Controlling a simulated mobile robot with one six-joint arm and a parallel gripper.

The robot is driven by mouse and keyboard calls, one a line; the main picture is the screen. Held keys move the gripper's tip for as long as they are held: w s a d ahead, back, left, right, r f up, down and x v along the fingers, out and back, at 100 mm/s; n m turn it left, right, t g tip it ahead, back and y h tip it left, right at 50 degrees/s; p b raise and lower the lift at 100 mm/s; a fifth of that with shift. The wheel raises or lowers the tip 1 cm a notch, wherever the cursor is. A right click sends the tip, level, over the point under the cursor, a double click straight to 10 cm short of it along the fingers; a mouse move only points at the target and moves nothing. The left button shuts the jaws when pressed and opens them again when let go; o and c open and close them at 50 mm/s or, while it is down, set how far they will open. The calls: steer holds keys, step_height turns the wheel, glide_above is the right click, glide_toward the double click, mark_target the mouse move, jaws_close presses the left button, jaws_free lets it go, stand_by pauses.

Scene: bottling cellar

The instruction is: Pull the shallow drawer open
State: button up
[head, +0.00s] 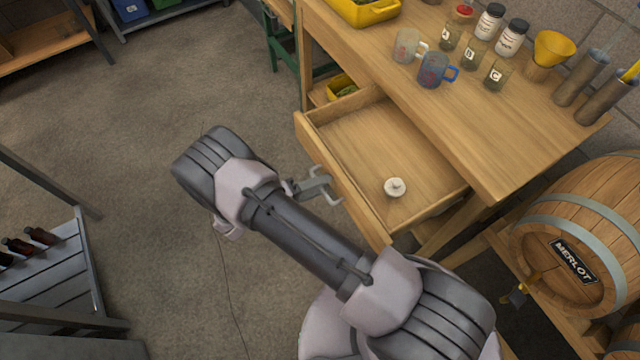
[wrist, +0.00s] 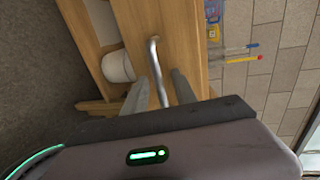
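The shallow drawer (head: 345,150) under the wooden workbench (head: 500,140) stands pulled well out, its inside showing. A small white round object (head: 395,187) lies in it; a white cylindrical thing shows beside the drawer front in the wrist view (wrist: 118,66). My gripper (head: 325,186) is at the outer side of the drawer front. In the wrist view, the silver bar handle (wrist: 154,60) runs between my two fingers (wrist: 160,92). The fingers look apart, with a gap on each side of the bar; contact at their tips is not clear.
Mugs (head: 433,70), jars (head: 473,55) and a yellow funnel (head: 553,48) stand on the bench top. A barrel (head: 590,240) lies on its side at the right. A bottle rack (head: 50,265) stands at the left. The concrete floor (head: 130,150) between is clear.

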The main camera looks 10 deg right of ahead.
stand_by(0.4)
steer(key=p+v, duration=0.2)
steer(key=v, duration=1.5)
steer(key=shift+a+p, duration=0.25)
steer(key=shift+p, duration=0.05)
steer(key=shift+r, duration=0.1)
